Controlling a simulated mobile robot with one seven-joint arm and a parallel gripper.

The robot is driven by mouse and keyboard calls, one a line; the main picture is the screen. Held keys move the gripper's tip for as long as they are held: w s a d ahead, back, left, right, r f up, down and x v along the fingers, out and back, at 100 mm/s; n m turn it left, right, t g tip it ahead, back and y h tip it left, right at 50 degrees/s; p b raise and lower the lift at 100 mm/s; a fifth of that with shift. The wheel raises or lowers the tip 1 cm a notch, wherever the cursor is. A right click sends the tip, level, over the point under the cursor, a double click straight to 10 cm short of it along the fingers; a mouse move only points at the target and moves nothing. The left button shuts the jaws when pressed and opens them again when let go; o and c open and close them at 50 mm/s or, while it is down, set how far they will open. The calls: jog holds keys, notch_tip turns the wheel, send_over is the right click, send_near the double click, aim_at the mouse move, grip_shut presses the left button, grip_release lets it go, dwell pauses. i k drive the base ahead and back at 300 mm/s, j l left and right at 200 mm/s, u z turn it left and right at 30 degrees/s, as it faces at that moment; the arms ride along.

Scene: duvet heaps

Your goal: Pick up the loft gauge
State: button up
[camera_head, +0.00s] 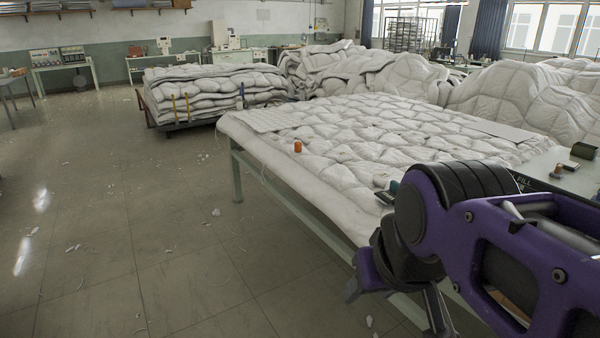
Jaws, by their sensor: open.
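I cannot tell for sure which thing is the loft gauge. A small dark device with a teal part (387,195) lies at the near edge of the quilted duvet (370,130) on the work table, partly hidden behind my arm. My gripper (396,310) hangs at the lower right, in front of and below the table's near edge, pointing down. Its fingers are apart, with nothing seen between them. My purple and black arm hides part of the table's near right side.
An orange spool (297,146) stands on the duvet's left edge. A side table (545,172) at right bears small dark items. Duvet heaps (530,95) stand behind, and a loaded low cart (215,92) stands at back left. The floor (130,220) at left is mostly clear, with scattered fluff.

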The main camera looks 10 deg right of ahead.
aim_at(388, 196)
jog(key=i+j+z, duration=0.15)
jog(key=i+z, duration=0.35)
jog(key=i+j+z, duration=0.95)
jog(key=l, duration=0.1)
